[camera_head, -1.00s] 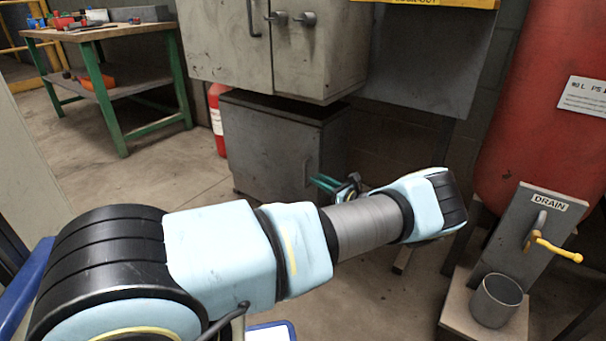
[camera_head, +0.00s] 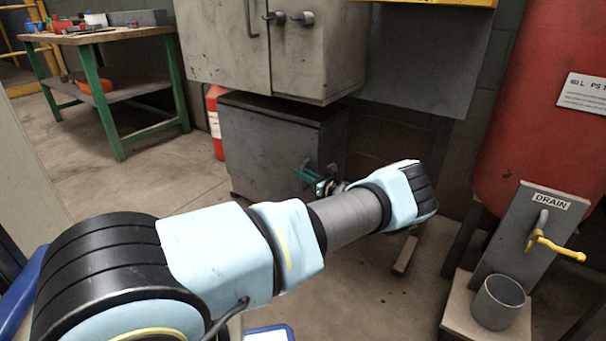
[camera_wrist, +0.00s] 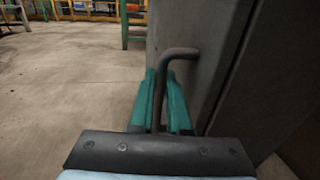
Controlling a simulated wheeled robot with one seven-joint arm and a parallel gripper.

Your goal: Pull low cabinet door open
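The low grey cabinet (camera_head: 262,150) stands under the larger wall cabinet. Its door looks flush in the head view. The door's bar handle (camera_wrist: 168,62) shows in the wrist view, running down from its bent upper end between my green fingers. My gripper (camera_head: 318,176) is at the right part of the cabinet front. In the wrist view my gripper (camera_wrist: 164,98) has one finger on each side of the handle and looks open around it. Whether either finger touches the bar is hard to tell. The lower end of the handle is hidden by the gripper body.
The upper cabinet (camera_head: 270,50) overhangs the low one. A fire extinguisher (camera_head: 216,118) stands at its left. A green-legged workbench (camera_head: 110,85) is farther left. The drain stand (camera_head: 528,240) and red tank (camera_head: 545,110) are at right. Floor in front is clear.

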